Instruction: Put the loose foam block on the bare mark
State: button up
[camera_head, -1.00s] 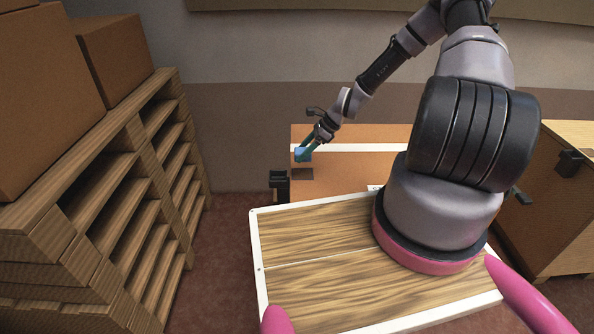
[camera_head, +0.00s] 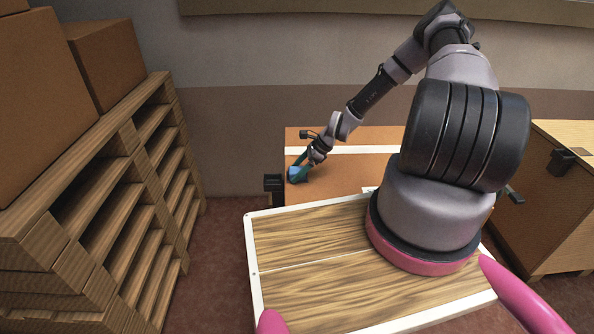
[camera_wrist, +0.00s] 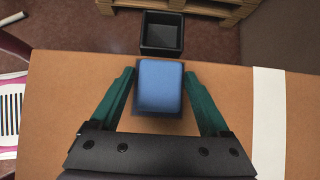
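The blue foam block (camera_wrist: 160,88) sits between the two green fingers of my gripper (camera_wrist: 161,76) in the wrist view. In the head view the block (camera_head: 294,174) shows small at the tip of my gripper (camera_head: 298,170), low over the left end of the orange-brown worktop (camera_head: 352,172). A dark mark (camera_wrist: 148,118) shows as a thin margin around the block; the block covers most of it. I cannot tell whether the block touches the surface.
A black open bin (camera_wrist: 161,50) stands just beyond the worktop's edge. A white strip (camera_wrist: 268,110) crosses the worktop. A wooden slatted rack (camera_head: 120,190) with cardboard boxes (camera_head: 105,60) stands at the left. A wooden cabinet (camera_head: 550,200) stands at the right.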

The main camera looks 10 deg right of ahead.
dwell(0.3)
jog(key=shift+d+r, duration=0.15)
jog(key=shift+r, duration=0.15)
jog(key=v, duration=1.2)
jog(key=s+r+n+h, duration=0.2)
jog(key=r+n, duration=0.1)
jog(key=r, duration=0.7)
jog(key=s+d+r+n+t+h, duration=0.15)
jog(key=r+n, duration=0.25)
jog(key=r, duration=0.6)
jog(key=s+r+n+h, duration=0.2)
jog(key=s+r+n, duration=0.1)
jog(key=r, duration=0.7)
jog(key=s+a+r+n+t, duration=0.1)
jog(key=s+r+n+t, duration=0.1)
jog(key=s+r, duration=0.6)
jog(key=s+a+r+n+t, duration=0.2)
jog(key=s+r+n, duration=0.2)
jog(key=s+r, duration=0.5)
jog(key=shift+s+a+r, duration=0.2)
jog(key=shift+s+a, duration=0.1)
jog(key=shift+s, duration=0.35)
